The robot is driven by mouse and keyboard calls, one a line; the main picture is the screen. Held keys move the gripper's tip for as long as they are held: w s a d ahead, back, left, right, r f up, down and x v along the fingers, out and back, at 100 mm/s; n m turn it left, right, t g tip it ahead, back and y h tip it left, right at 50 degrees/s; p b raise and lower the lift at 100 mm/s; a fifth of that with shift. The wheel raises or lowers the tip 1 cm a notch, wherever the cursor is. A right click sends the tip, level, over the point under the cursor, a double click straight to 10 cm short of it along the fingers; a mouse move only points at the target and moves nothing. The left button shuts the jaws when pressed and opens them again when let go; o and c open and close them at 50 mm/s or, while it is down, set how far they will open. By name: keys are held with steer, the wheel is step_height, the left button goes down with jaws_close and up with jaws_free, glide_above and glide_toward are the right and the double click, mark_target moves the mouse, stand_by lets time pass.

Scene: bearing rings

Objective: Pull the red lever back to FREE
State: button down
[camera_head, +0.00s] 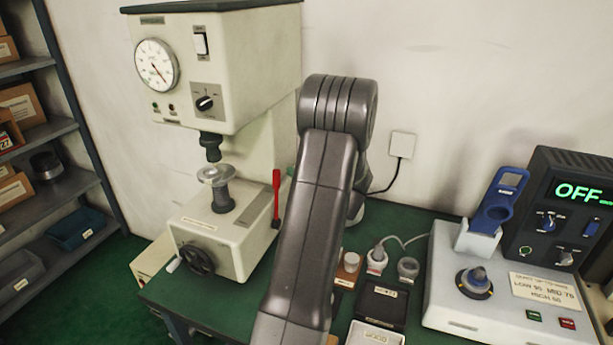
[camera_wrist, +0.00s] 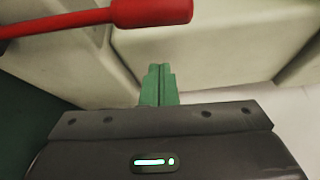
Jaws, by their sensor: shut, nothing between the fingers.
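The red lever (camera_head: 276,196) stands nearly upright at the right side of the press base (camera_head: 207,228) in the head view. In the wrist view the red lever (camera_wrist: 150,11) crosses the top left, its thick grip end near the top middle. My gripper (camera_wrist: 159,72) shows green fingers that are shut together with nothing between them. The fingertips are just below the lever's grip in the picture, apart from it. In the head view my gripper is hidden behind my arm. No FREE marking can be read.
The cream press (camera_head: 220,75) carries a gauge and a knob, with a ring on its post. On the green table (camera_head: 408,226) are small trays, a grey console (camera_head: 460,300) and a dark display unit (camera_head: 570,210) reading OFF. A shelf (camera_head: 60,190) stands at left.

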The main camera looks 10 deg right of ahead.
mark_target(276, 200)
steer(key=s+a, duration=0.1)
steer(key=s+a+p, duration=0.1)
steer(key=s, duration=0.1)
steer(key=shift+a+r, duration=0.2)
steer(key=shift+a, duration=0.2)
steer(key=shift+b, duration=0.3)
